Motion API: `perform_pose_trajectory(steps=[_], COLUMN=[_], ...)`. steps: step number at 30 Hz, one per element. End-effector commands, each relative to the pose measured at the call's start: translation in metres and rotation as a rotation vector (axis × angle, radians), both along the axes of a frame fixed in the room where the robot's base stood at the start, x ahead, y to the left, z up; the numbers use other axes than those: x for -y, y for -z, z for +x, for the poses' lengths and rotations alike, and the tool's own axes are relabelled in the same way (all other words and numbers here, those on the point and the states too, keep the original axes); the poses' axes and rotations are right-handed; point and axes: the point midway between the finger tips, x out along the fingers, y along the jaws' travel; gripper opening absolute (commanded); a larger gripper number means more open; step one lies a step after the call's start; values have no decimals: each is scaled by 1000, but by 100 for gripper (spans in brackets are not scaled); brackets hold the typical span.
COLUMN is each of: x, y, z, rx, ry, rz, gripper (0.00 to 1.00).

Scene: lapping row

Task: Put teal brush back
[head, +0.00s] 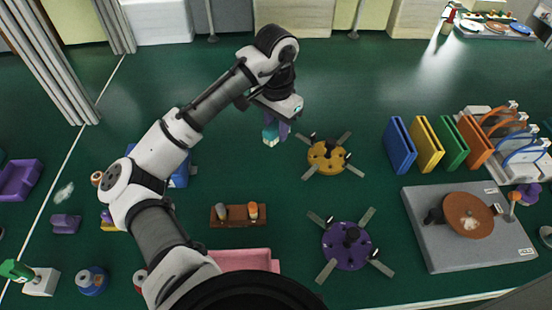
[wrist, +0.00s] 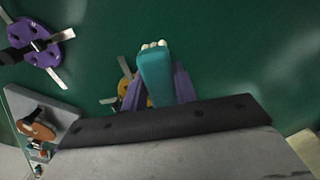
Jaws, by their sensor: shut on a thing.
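The teal brush (head: 270,137) hangs below my gripper (head: 276,128) in the head view, above the green surface. In the wrist view the teal brush (wrist: 156,76) shows its pale bristle tufts at the far end. The purple fingers of my gripper (wrist: 162,92) are shut on it from both sides. A brown rack (head: 238,223) stands nearer to me and lower in the head view. It bears a grey-topped and an orange-topped piece, with a space between them.
A yellow disc with arms (head: 326,158) lies right of my gripper, and a purple one (head: 346,246) lies nearer. A pink tray (head: 245,259) is in front of the rack. A grey plate with a brown disc (head: 470,255) and coloured upright panels (head: 426,145) stand at the right.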

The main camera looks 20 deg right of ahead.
Motion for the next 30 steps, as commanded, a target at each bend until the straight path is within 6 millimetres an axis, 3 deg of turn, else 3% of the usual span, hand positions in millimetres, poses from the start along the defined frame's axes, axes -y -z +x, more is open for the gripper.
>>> perform_pose_trajectory(steps=[3,9,17,24,30], x=[0,0,0,0,0], y=[33,72,92,121,122], z=[-1,0,0,0,0], rx=[-3,-1,1,-1,1], ry=[0,-1,-1,-2,-1], rz=[-2,1,1,1,0], gripper=[7,7,7,7,7])
